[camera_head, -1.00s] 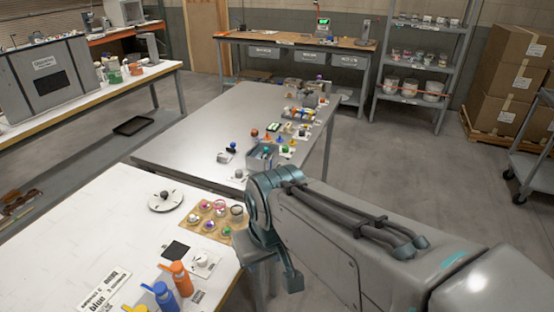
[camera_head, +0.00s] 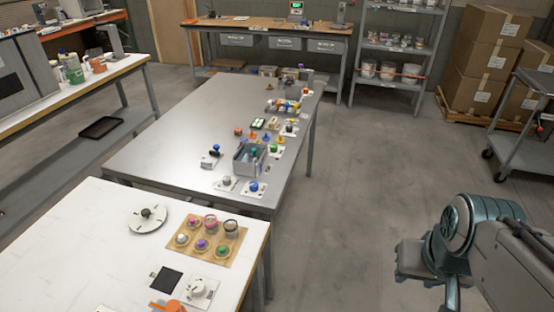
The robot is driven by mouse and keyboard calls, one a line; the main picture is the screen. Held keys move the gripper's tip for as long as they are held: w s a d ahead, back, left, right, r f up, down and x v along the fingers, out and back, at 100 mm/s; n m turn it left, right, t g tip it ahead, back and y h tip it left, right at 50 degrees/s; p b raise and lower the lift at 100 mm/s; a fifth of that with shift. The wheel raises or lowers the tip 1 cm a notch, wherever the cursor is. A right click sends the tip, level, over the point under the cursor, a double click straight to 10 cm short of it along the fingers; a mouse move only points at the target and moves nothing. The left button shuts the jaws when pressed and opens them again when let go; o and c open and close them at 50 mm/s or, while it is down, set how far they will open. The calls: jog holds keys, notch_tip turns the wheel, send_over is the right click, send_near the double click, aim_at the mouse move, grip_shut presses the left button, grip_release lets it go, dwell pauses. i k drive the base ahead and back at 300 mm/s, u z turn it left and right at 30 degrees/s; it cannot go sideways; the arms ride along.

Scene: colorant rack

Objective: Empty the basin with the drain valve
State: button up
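A small grey open-topped basin (camera_head: 242,166) stands near the right edge of the metal table, with a green and a blue item showing at its top. In front of it are a blue knob (camera_head: 253,186) on a white plate and a grey knob (camera_head: 227,181) on another plate. I cannot tell which fitting is the drain valve, or whether the basin holds liquid. The end of my arm (camera_head: 418,262) is at the lower right, over the floor and well apart from the basin. Its fingers cannot be made out.
The metal table (camera_head: 170,155) is mostly bare on its left. The white table (camera_head: 60,240) in front holds a round plate (camera_head: 147,218) and a tan board (camera_head: 190,256) with several small pots. Open floor (camera_head: 350,190) lies right of both tables. A cart (camera_head: 525,145) stands far right.

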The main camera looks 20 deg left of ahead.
aim_at(227, 179)
jog(key=z, duration=0.05)
jog(key=k, duration=1.05)
jog(key=u, duration=0.95)
jog(key=i, duration=0.5)
jog(key=u, duration=0.05)
jog(key=k, duration=0.95)
jog(key=z, duration=0.6)
jog(key=i, duration=0.5)
jog(key=z, duration=0.5)
jog(key=i, duration=1.5)
jog(key=u, duration=0.55)
jog(key=i, duration=0.9)
jog(key=u, duration=1)
